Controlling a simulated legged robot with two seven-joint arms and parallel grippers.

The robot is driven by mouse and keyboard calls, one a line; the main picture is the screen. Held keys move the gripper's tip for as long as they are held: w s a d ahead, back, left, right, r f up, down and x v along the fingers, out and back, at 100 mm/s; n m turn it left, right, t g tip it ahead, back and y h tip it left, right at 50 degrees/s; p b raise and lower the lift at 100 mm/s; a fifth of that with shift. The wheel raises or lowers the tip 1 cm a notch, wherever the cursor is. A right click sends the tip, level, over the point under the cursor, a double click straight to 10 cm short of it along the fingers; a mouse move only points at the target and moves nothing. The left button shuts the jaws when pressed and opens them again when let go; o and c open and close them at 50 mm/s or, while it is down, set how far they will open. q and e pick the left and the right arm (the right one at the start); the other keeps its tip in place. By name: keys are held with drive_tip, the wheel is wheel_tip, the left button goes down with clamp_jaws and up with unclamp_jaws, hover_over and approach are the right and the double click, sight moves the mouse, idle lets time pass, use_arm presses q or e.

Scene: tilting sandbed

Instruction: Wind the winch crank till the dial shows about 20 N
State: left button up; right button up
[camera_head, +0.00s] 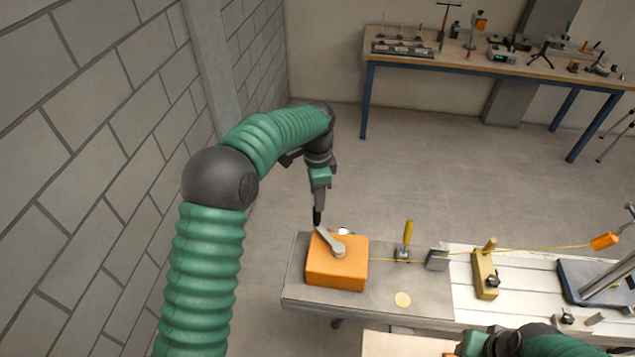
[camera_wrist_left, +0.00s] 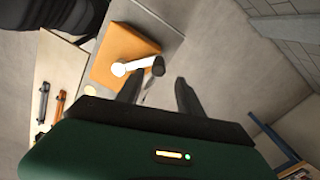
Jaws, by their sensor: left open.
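The orange winch box (camera_head: 336,272) sits at the left end of the bench. Its pale crank arm (camera_head: 331,241) lies on top, pointing toward the far left corner. My left gripper (camera_head: 317,220) is over the crank's outer end. In the left wrist view the crank arm (camera_wrist_left: 128,68) ends in a dark handle (camera_wrist_left: 158,67), which appears between the two spread fingertips (camera_wrist_left: 158,88). I cannot tell whether they touch it. My right gripper (camera_head: 462,347) is at the lower edge, its fingers largely hidden. I cannot make out a dial reading.
A yellow line runs right from the winch past a yellow-handled piece (camera_head: 407,240) and an upright yellow block (camera_head: 485,274) to an orange piece (camera_head: 604,241). A round tan disc (camera_head: 403,299) lies on the bench. A cluttered workbench (camera_head: 480,64) stands at the back.

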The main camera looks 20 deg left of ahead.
use_arm(q)
wheel_tip(320, 180, up, 7)
drive_tip(key=shift+r+b, duration=0.15)
drive_tip(key=shift+b, duration=0.15)
drive_tip(key=s+d+f+n+t+b, duration=0.1)
drive_tip(key=s+d+f+n+b, duration=0.1)
drive_tip(key=s+f+n, duration=0.3)
drive_tip(key=s+d+f+n+t+b, duration=0.1)
drive_tip(key=s+f+n+b, duration=0.3)
drive_tip(key=s+f, duration=0.7)
drive_tip(key=s+d+n, duration=0.1)
drive_tip(key=s+n, duration=0.1)
drive_tip(key=s, duration=0.6)
drive_tip(key=shift+d+f+t, duration=0.15)
drive_tip(key=shift+f+t, duration=0.15)
drive_tip(key=shift+f, duration=0.05)
drive_tip(key=shift+d, duration=0.1)
